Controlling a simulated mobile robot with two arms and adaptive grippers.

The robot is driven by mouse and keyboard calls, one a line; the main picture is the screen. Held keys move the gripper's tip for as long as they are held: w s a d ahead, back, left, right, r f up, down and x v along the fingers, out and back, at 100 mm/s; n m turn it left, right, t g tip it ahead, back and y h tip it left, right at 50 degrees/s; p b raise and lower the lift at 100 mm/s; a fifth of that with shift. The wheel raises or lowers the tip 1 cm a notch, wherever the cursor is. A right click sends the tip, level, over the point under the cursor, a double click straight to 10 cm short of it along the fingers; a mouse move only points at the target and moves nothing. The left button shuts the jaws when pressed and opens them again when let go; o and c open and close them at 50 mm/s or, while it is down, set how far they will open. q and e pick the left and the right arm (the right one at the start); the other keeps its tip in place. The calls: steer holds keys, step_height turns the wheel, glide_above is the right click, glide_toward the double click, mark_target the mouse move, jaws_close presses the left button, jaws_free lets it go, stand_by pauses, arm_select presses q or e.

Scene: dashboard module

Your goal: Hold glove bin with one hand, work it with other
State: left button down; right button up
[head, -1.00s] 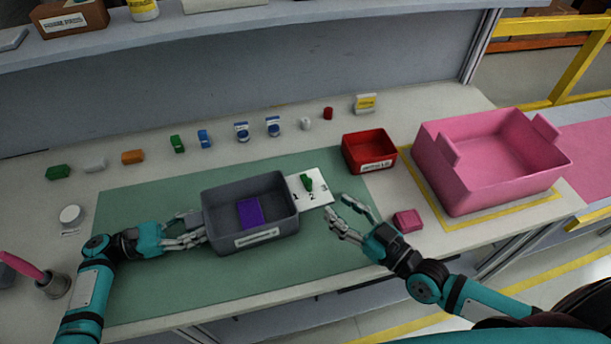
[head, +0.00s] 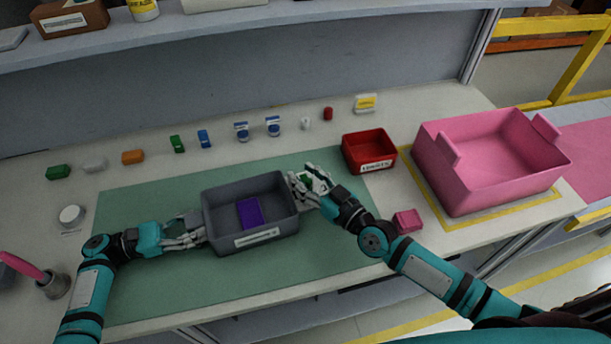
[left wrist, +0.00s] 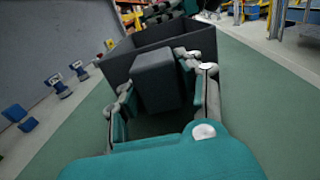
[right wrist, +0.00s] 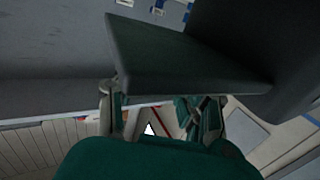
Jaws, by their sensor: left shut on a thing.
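The glove bin is a grey open box (head: 279,237) on the green mat, with a purple block (head: 249,212) inside. Its wall also shows in the left wrist view (left wrist: 118,65). My left gripper (head: 197,228) is shut on the grey tab (left wrist: 155,80) at the bin's left side. My right gripper (head: 304,184) is just off the bin's right side, over the spot of the white numbered card. A small green piece (head: 306,175) shows among its fingers. In the right wrist view its fingers (right wrist: 163,112) stand apart, below a dark grey panel. Their contact with anything is unclear.
A red bin (head: 371,170), a pink block (head: 407,221) and a large pink tote (head: 455,190) stand to the right. Several small items line the back of the table. A pink-handled tool (head: 52,285) stands at far left. The front of the mat (head: 240,290) is clear.

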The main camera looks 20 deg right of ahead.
steer(key=shift+c, duration=0.5)
jaws_close()
steer(key=shift+a+r, duration=0.15)
steer(key=shift+a, duration=0.05)
steer(key=shift+n+g+y, duration=0.4)
steer(key=shift+n+y, duration=0.1)
steer(key=shift+y, duration=0.1)
steer(key=shift+w+d, duration=0.1)
steer(key=shift+d, duration=0.05)
stand_by(1.1)
steer(key=shift+o, duration=0.5)
jaws_free()
